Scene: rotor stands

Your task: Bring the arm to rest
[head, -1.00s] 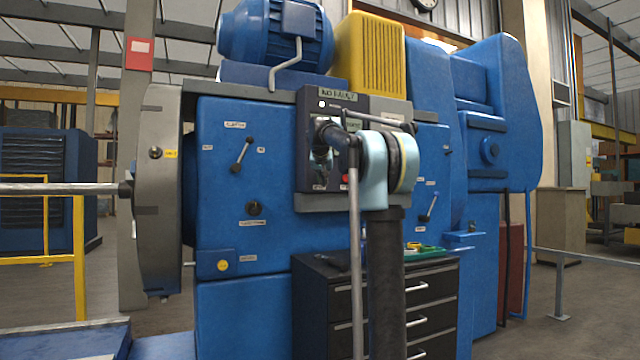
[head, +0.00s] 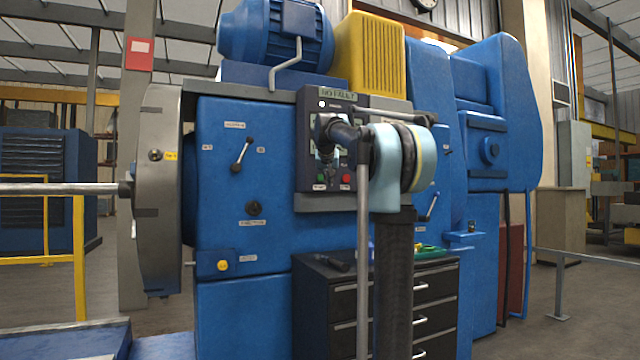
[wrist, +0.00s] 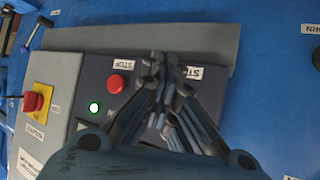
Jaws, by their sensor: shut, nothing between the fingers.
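My gripper (wrist: 160,66) is shut and empty in the wrist view, its dark fingertips together in front of the control panel (wrist: 68,68). In the head view my arm rises at the middle, with a pale blue joint at its top. My gripper (head: 325,138) points away toward the control panel (head: 304,108) on the blue machine (head: 225,190). Whether the fingertips touch the panel cannot be told. The wrist view shows a red button (wrist: 115,84) by a STOP label, and a lit green button (wrist: 94,108). The fingers hide part of the panel.
A red emergency knob on a yellow plate (wrist: 45,97) sits at the panel's left in the wrist view. A black drawer cabinet (head: 325,300) stands close behind my arm. A metal shaft (head: 60,188) juts out left. Open floor (head: 590,300) lies right.

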